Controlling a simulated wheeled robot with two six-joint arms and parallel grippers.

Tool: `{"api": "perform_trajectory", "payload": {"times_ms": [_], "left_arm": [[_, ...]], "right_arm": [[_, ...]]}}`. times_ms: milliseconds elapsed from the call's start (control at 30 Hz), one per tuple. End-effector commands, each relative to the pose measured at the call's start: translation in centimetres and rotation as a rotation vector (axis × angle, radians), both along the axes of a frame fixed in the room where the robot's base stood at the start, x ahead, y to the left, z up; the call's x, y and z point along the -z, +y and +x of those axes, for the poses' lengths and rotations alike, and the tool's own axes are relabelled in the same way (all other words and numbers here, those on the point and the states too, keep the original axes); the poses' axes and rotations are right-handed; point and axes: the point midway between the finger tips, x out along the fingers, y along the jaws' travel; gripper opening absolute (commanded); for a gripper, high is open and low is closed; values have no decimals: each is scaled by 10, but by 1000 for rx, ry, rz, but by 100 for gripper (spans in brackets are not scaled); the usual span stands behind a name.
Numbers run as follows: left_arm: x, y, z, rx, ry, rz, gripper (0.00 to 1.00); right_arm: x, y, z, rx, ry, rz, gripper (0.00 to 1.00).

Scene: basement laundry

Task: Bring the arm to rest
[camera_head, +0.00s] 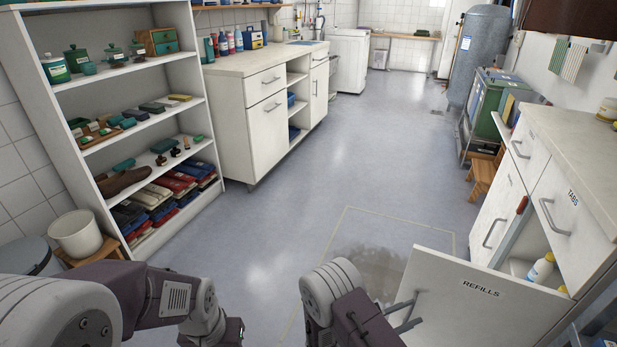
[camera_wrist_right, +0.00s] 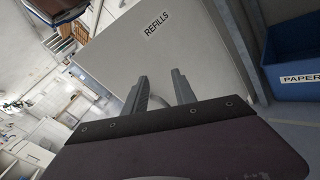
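My right arm reaches in from the bottom middle of the head view.
The open cabinet (camera_head: 530,255) at the right holds a white bottle with a yellow cap (camera_head: 541,267). A wet patch (camera_head: 375,270) lies on the floor by the door. A full shelf unit (camera_head: 140,90) stands left. A blue PAPER bin (camera_wrist_right: 295,60) is near. The middle floor is clear.

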Motion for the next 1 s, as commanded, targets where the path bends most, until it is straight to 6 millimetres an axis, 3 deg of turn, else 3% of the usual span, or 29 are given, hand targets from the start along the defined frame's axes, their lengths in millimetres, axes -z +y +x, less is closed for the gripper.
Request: {"api": "perform_trajectory", "payload": {"times_ms": [100,233,400,500,633,767,833,900,1000], "left_arm": [[0,0,0,0,0,0,36],[0,0,0,0,0,0,36],[0,0,0,0,0,0,36],[0,0,0,0,0,0,36],[0,0,0,0,0,0,36],[0,0,0,0,0,0,36],[0,0,0,0,0,0,36],[-35,0,0,0,1,0,36],[-67,0,0,0,-1,0,36]], "right_arm": [[-44,-37,-22,252,-105,136,33],[-75,-65,-79,598,-224,384,33],[-79,-50,-138,919,-363,738,33],[-75,-25,-154,1039,-446,947,33],[-69,19,-156,1145,-562,1245,33],[-55,65,-143,1196,-629,1491,33],[-54,80,-118,1151,-683,1619,33],[-90,79,-115,1116,-661,1623,33],[-121,79,-115,1117,-661,1621,33]]}}
